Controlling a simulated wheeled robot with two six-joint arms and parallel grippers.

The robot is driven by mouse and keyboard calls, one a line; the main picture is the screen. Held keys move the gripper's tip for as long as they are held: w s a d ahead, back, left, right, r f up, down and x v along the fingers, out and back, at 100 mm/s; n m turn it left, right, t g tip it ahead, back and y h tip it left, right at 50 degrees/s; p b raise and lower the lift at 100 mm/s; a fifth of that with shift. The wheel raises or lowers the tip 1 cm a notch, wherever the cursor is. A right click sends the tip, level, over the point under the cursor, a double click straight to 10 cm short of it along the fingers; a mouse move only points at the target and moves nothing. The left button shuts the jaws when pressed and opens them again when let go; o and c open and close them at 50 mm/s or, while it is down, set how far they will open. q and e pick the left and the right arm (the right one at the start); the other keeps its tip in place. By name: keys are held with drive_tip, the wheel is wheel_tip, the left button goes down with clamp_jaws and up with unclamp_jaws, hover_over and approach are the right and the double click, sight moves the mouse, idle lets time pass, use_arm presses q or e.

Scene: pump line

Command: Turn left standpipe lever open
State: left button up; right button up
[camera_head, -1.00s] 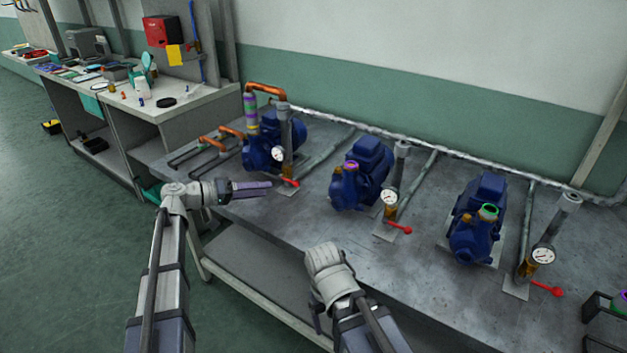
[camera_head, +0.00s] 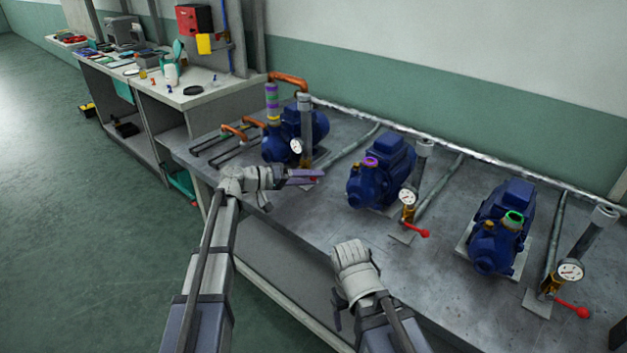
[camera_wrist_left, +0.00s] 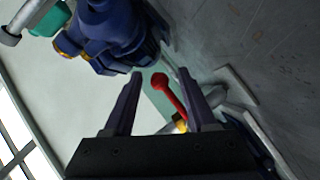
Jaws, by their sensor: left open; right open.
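The left standpipe (camera_head: 305,125) stands beside the left blue pump (camera_head: 283,137), with a round white gauge. Its red lever (camera_wrist_left: 169,95) shows in the left wrist view, between the two dark fingers of my left gripper (camera_wrist_left: 160,76). The fingers are apart, and I see no clear contact with the lever. In the head view my left gripper (camera_head: 316,176) is at the standpipe's foot and hides most of the lever; only a bit of red shows. My right gripper (camera_head: 338,310) hangs low at the bench's front edge, empty, its fingers partly hidden.
The middle standpipe with its red lever (camera_head: 416,230) and the right one with its red lever (camera_head: 573,307) stand further right. Blue pumps (camera_head: 382,172) stand between them on the grey bench (camera_head: 440,285). Orange pipes (camera_head: 290,80) rise behind the left pump.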

use_arm(q)
drive_tip(key=shift+w+d+f, duration=0.1)
drive_tip(key=shift+w+d, duration=0.05)
drive_tip(key=shift+d, duration=0.2)
clamp_jaws()
idle(0.3)
idle(1.0)
